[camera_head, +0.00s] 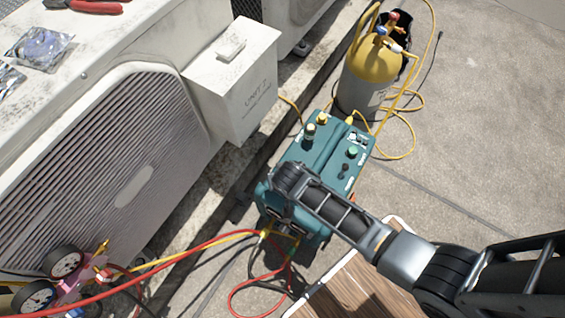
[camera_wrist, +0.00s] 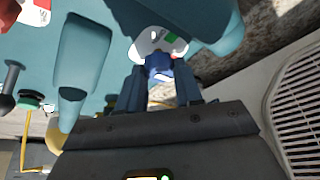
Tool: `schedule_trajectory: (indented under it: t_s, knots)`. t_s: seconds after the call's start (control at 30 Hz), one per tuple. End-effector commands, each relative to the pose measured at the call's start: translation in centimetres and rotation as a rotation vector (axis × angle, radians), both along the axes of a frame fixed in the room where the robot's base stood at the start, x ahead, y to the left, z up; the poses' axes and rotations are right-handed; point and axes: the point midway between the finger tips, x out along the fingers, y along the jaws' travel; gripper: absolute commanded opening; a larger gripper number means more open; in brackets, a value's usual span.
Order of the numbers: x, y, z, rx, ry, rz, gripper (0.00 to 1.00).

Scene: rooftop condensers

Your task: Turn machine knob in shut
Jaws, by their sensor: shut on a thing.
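The teal machine (camera_head: 322,155) stands on the ground in the middle of the head view. Its teal housing (camera_wrist: 84,50) fills the upper left of the wrist view. A blue knob (camera_wrist: 158,67) sits on the machine by a white label with green and red marks. My gripper (camera_wrist: 158,82) is shut on the blue knob, one finger on each side. In the head view my gripper (camera_head: 281,212) is at the machine's near end, and my wrist hides the knob there. I cannot tell the knob's setting.
A yellow-topped grey cylinder (camera_head: 371,70) with yellow hoses stands behind the machine. Condenser units (camera_head: 110,140) with a grey box (camera_head: 234,85) line the left. Gauges (camera_head: 62,262) and red and yellow hoses lie at lower left. Open concrete lies right.

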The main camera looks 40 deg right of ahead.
Motion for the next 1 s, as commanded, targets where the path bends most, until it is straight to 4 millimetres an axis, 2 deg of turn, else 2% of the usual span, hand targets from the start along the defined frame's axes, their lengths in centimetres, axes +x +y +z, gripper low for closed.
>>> schedule_trajectory:
  t_s: [0.03,0.3,0.6,1.0]
  knots:
    - [0.0,0.0,-0.1,0.0,0.001,0.0,0.36]
    - [0.0,0.0,0.0,0.0,0.001,0.001,0.6]
    - [-0.2,0.1,0.5,0.0,0.001,0.001,0.6]
    - [-2.2,1.1,6.0,0.0,0.0,0.001,0.6]
